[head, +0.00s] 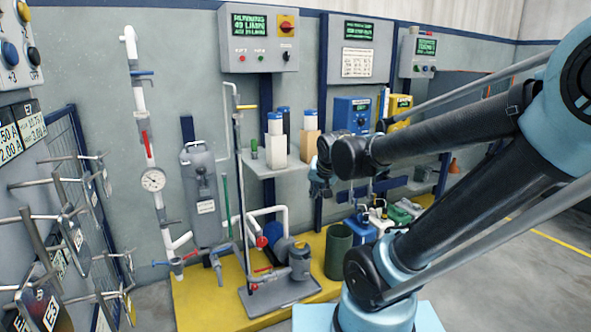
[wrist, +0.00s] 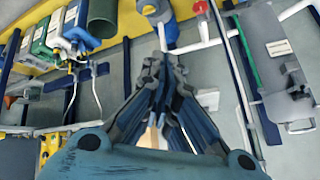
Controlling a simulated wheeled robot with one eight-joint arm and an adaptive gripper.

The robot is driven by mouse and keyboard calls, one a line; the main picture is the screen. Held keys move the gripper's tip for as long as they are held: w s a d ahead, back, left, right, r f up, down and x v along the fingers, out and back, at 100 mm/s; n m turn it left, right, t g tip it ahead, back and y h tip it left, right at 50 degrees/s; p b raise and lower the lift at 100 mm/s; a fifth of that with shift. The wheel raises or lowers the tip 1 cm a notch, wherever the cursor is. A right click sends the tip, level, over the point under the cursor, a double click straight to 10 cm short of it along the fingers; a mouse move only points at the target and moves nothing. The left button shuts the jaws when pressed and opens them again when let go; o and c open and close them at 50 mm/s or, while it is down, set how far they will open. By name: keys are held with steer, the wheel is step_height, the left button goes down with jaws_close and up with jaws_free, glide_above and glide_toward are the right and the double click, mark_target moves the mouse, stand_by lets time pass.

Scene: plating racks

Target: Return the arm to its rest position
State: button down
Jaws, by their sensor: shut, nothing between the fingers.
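My arm reaches in from the right side of the head view, bent at the elbow, with its forearm pointing left. My gripper (head: 319,184) hangs at the end of the forearm, in front of the wall shelf and well above the yellow floor platform. It is small and partly hidden by the wrist joint in that view. In the wrist view my gripper (wrist: 165,66) shows its fingers drawn together at the tips, empty. No object is held.
A pump (head: 300,262) on a grey tray and a dark green bin (head: 338,250) stand on the yellow platform (head: 205,300). A grey tank (head: 203,195) and a gauge pipe (head: 153,180) are on the wall. Racks with hanging plates (head: 75,235) line the left. Grey floor is clear at right.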

steer(key=s+d+f+n+g+h, duration=0.1)
steer(key=s+d+f, duration=0.3)
steer(key=s, duration=0.5)
steer(key=s+d+f+n+g, duration=0.1)
steer(key=s+d+f+g, duration=0.3)
steer(key=s+d, duration=0.4)
steer(key=shift+s+d+f+h, duration=0.15)
steer(key=shift+s+d+h, duration=0.1)
steer(key=shift+s+h, duration=0.2)
steer(key=shift+w+f, duration=0.2)
steer(key=shift+w, duration=0.3)
